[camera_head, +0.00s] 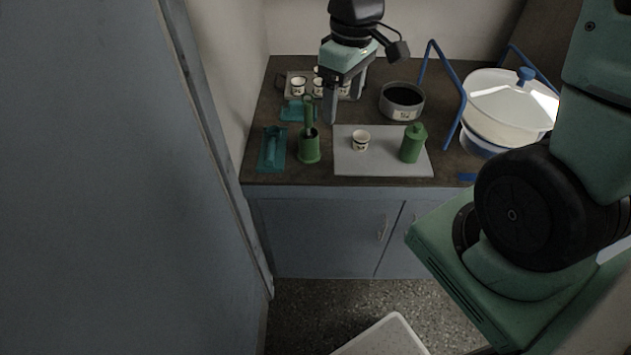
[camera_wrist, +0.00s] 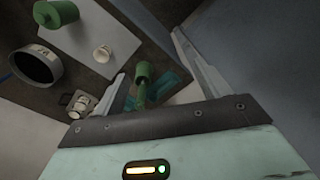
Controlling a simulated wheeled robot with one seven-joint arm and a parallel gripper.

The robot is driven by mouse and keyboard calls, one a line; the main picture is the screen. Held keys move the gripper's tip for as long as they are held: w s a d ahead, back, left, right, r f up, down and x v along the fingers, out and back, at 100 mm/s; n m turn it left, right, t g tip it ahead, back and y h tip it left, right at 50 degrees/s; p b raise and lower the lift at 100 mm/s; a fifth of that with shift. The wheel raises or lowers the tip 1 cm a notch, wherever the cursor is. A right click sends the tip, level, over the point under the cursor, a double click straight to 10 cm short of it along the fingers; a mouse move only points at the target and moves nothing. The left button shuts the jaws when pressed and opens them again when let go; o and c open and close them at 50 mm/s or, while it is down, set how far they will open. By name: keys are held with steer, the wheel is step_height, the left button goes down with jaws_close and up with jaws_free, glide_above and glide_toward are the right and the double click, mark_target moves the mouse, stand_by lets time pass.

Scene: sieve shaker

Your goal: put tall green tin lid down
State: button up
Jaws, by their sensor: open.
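The tall green tin (camera_head: 411,148) stands upright at the right of a grey mat. Its green lid (camera_head: 416,130), with a small knob, appears to sit on top. The tin also shows at the upper left of the wrist view (camera_wrist: 62,11), where its knobbed end faces left. My gripper (camera_head: 345,105) is open and empty above the back of the counter, left of the tin and apart from it. In the wrist view my fingers (camera_wrist: 148,55) are spread, with a green holder (camera_wrist: 144,72) seen between them.
The grey mat (camera_head: 375,166) also bears a small white cup (camera_head: 361,140). The green holder with an upright handle (camera_head: 309,149) and teal pieces (camera_head: 271,150) lie left. Behind are a tray of cups (camera_head: 286,90) and a round dark-filled pan (camera_head: 402,103). A white lidded pot (camera_head: 510,105) stands right.

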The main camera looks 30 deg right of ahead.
steer(key=s+a+r+n, duration=0.2)
steer(key=s+a, duration=1.4)
steer(key=shift+s+n, duration=0.3)
steer(key=shift+n, duration=0.1)
